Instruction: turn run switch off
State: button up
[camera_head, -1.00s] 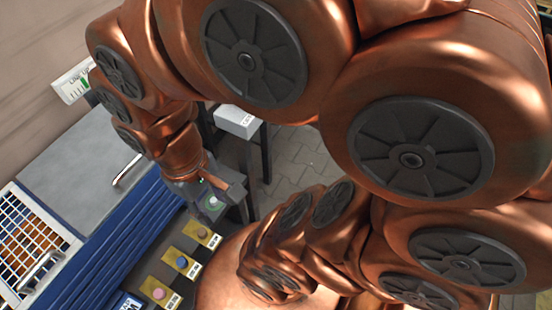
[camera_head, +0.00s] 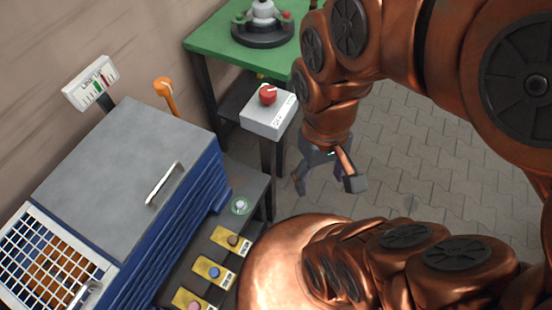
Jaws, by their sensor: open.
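A light grey box (camera_head: 270,115) with a red knob (camera_head: 267,95) on top stands on a dark post left of my arm. The knob bears a pale mark, and the box's small side lettering is too small to read; I cannot tell for sure that this is the run switch. My gripper (camera_head: 327,186) hangs open and empty over the paved floor, below and to the right of the box, apart from it.
A blue cabinet (camera_head: 195,190) with a grey lid (camera_head: 125,150) stands left, with an orange lever (camera_head: 165,96) behind it. A green table (camera_head: 215,43) stands behind. Paved floor (camera_head: 440,140) lies open right.

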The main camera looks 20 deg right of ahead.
aim_at(268, 94)
jog(key=z, duration=1.1)
jog(key=k, duration=0.8)
jog(key=u, duration=1.45)
